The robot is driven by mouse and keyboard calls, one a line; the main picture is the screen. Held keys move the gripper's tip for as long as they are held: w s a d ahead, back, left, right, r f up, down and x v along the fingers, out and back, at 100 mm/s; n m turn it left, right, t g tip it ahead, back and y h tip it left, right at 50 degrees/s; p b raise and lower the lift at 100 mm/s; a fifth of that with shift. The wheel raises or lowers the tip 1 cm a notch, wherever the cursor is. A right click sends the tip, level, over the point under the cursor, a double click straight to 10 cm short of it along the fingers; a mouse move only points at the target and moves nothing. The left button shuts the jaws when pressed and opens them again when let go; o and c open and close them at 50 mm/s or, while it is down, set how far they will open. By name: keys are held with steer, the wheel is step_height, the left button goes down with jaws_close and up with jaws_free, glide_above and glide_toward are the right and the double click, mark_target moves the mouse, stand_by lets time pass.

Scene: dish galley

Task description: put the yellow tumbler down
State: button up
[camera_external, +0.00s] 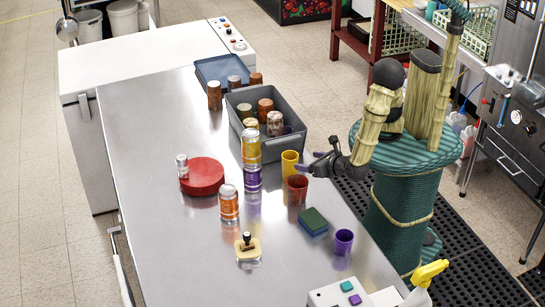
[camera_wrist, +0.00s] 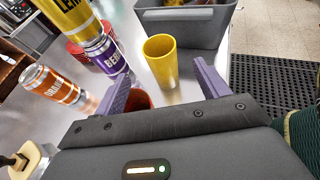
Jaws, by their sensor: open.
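The yellow tumbler (camera_external: 289,163) stands upright on the steel counter (camera_external: 150,150), just in front of the grey crate. In the wrist view the yellow tumbler (camera_wrist: 161,60) shows upright, beyond and between my fingers, with clear space around its sides. My gripper (camera_external: 312,166) is at the counter's right side, beside the tumbler. In the wrist view my gripper (camera_wrist: 160,85) has its two purple fingers spread wide with nothing held between them. A red tumbler (camera_external: 297,188) stands close in front; in the wrist view the red tumbler (camera_wrist: 139,99) is partly hidden behind the left finger.
A grey crate (camera_external: 277,148) with several jars stands behind. Stacked yellow (camera_external: 251,146) and purple (camera_external: 253,178) cans stand left of the tumbler, with an orange can (camera_external: 229,203) nearer.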

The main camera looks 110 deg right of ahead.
steer(key=s+d+m+g+y, duration=0.5)
steer(key=s+m+g+y, duration=0.15)
steer(key=m, duration=0.45)
steer(key=shift+w+d+r+m+t+y, duration=0.3)
steer(key=shift+r+m+t+y, duration=0.6)
steer(key=shift+m, duration=1)
steer(key=shift+w+d+r+m+t+y, duration=0.35)
steer(key=shift+r+m+y, duration=0.5)
steer(key=shift+m, duration=1.05)
steer(key=shift+w+d+r+m+t+y, duration=0.25)
steer(key=shift+r+m+t+y, duration=0.45)
steer(key=shift+m+y, duration=0.85)
steer(key=shift+m+h, duration=0.35)
steer(key=shift+r+p, duration=0.15)
steer(key=shift+p, duration=0.15)
